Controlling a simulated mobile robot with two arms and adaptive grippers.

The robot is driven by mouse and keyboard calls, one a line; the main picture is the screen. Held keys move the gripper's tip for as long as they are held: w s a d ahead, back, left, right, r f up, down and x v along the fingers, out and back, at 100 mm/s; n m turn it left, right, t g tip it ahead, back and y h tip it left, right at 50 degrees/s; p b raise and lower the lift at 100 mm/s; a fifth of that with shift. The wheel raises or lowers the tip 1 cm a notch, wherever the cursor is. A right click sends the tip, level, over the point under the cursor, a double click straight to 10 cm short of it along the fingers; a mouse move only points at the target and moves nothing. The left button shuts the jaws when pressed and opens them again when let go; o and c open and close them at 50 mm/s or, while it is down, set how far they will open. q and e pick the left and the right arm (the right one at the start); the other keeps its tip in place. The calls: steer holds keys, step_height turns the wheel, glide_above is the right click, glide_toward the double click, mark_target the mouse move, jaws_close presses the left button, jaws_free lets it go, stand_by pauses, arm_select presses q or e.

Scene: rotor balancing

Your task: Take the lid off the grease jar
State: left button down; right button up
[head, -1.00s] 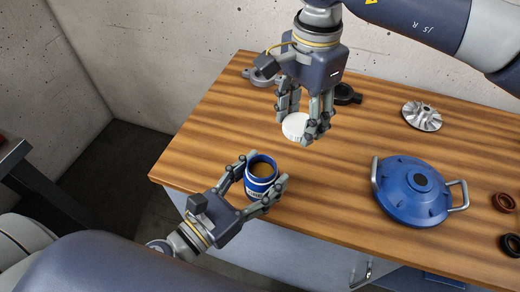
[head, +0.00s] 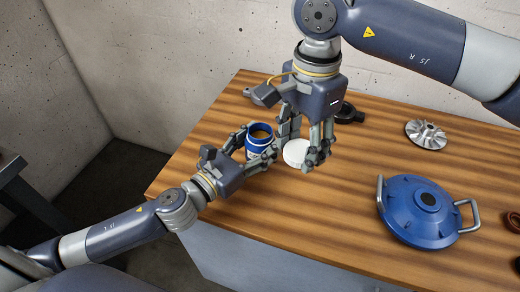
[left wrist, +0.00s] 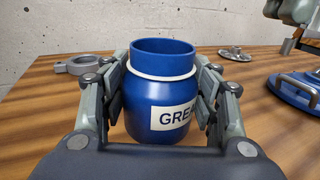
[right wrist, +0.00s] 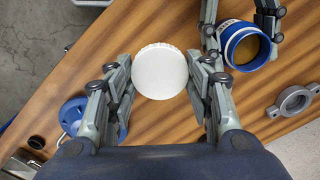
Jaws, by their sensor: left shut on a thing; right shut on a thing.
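The blue grease jar (head: 261,142) is open at the top and shows brown grease inside. My left gripper (head: 254,146) is shut around its sides, and the jar looks upright. In the left wrist view the jar (left wrist: 163,108) sits between the fingers, its label partly hidden. The white lid (head: 296,152) is off the jar and just right of it. My right gripper (head: 306,158) points down and is shut on the lid. In the right wrist view the round lid (right wrist: 159,71) sits between the fingertips, apart from the jar (right wrist: 245,46).
A blue round housing with handles (head: 420,208) stands at the right on the wooden table (head: 340,210). A silver impeller (head: 425,134) lies behind it. A grey ring part (right wrist: 292,101) and a black part (head: 350,113) lie at the back. The front middle is clear.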

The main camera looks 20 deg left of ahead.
mark_target(260, 152)
arm_select(q)
steer(key=shift+w, duration=0.25)
steer(key=shift+f+b, duration=0.65)
steer(key=shift+f, duration=1.1)
arm_select(e)
steer(key=shift+f, duration=0.65)
arm_select(q)
steer(key=shift+f, duration=0.2)
arm_select(e)
steer(key=shift+s+f, duration=0.1)
steer(key=shift+f, duration=0.05)
arm_select(q)
steer(key=c, duration=0.6)
jaws_free()
